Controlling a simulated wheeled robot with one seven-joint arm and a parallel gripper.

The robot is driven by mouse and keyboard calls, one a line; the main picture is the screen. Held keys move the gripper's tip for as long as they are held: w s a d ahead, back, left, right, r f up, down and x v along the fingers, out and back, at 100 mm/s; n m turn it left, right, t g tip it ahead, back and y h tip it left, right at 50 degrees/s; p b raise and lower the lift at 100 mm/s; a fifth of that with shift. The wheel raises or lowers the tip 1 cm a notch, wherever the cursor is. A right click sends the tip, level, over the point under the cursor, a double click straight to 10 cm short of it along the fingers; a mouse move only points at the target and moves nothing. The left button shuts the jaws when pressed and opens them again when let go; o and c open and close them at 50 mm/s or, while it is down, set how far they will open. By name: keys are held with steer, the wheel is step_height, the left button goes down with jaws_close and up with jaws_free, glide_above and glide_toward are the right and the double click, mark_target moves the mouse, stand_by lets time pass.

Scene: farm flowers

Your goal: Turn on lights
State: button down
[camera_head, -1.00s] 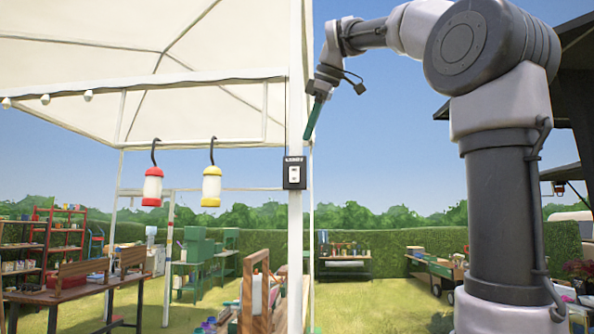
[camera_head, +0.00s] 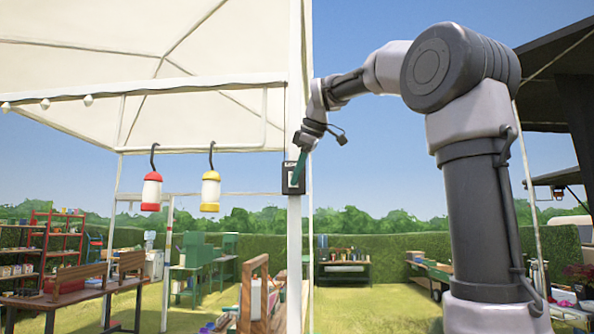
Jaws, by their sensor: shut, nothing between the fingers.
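A dark switch box (camera_head: 289,182) with a pale switch plate is fixed to the white tent post (camera_head: 294,240). My gripper (camera_head: 297,178), with green fingers, reaches down from the upper right. Its shut, empty fingertips overlap the right part of the box in the picture. I cannot tell whether they touch the switch. Small bulbs (camera_head: 88,100) hang along the tent's front bar and look unlit. A red lantern (camera_head: 151,193) and a yellow lantern (camera_head: 210,192) hang from hooks on a bar at left.
A wooden rack (camera_head: 257,290) stands low beside the post. Tables and shelves with goods stand at left, such as a red shelf (camera_head: 63,240). Open grass (camera_head: 372,305) lies right of the post.

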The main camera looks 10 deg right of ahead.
steer(key=shift+w, duration=0.1)
steer(key=shift+w+d+f, duration=0.1)
steer(key=shift+w+f, duration=0.05)
steer(key=shift+w, duration=0.05)
stand_by(0.5)
steer(key=shift+r, duration=0.9)
